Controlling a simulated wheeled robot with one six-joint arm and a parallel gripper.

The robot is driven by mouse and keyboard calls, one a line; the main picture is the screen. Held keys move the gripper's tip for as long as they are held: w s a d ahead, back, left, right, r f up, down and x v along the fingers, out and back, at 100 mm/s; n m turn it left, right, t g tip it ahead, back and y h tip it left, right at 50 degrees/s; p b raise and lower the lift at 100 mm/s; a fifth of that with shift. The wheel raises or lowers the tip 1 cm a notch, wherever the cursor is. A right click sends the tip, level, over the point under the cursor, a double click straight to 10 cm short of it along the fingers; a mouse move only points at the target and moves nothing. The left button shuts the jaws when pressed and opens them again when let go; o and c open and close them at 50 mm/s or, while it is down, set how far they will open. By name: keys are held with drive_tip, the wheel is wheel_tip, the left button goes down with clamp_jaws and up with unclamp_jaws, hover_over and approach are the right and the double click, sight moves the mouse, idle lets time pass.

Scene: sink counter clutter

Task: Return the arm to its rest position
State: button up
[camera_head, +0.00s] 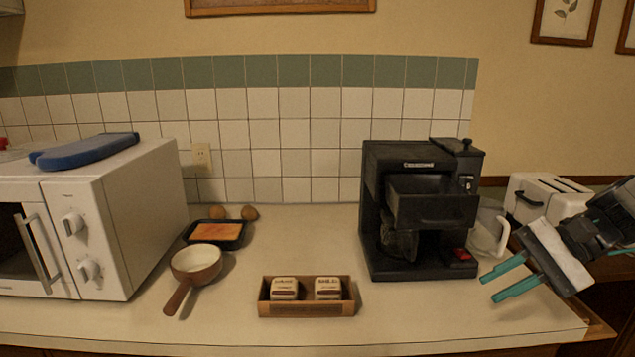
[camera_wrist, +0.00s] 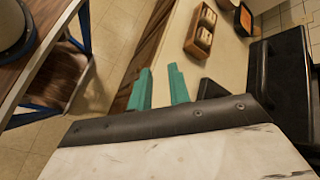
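My gripper (camera_head: 508,279) is at the right of the head view, over the right end of the counter (camera_head: 420,318). Its two teal fingers point left and stand apart with nothing between them. In the wrist view the two teal fingertips (camera_wrist: 160,84) also show a gap with nothing held. The black coffee machine (camera_head: 420,210) stands on the counter to the left of my gripper. A white pitcher (camera_head: 487,232) stands between the machine and my gripper.
A white toaster (camera_head: 545,197) is behind my gripper. A wooden box (camera_head: 306,309) with two small packages sits at the front middle. A brown pan (camera_head: 195,265), a black tray (camera_head: 215,245) and a white microwave (camera_head: 120,225) are farther left. The counter's front right is clear.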

drive_tip(key=s+a+n+h, duration=0.3)
drive_tip(key=s+n+h, duration=0.6)
drive_tip(key=s, duration=0.5)
drive_tip(key=shift+s+r+h, duration=0.15)
drive_tip(key=shift+r+h, duration=0.1)
drive_tip(key=shift+h, duration=0.45)
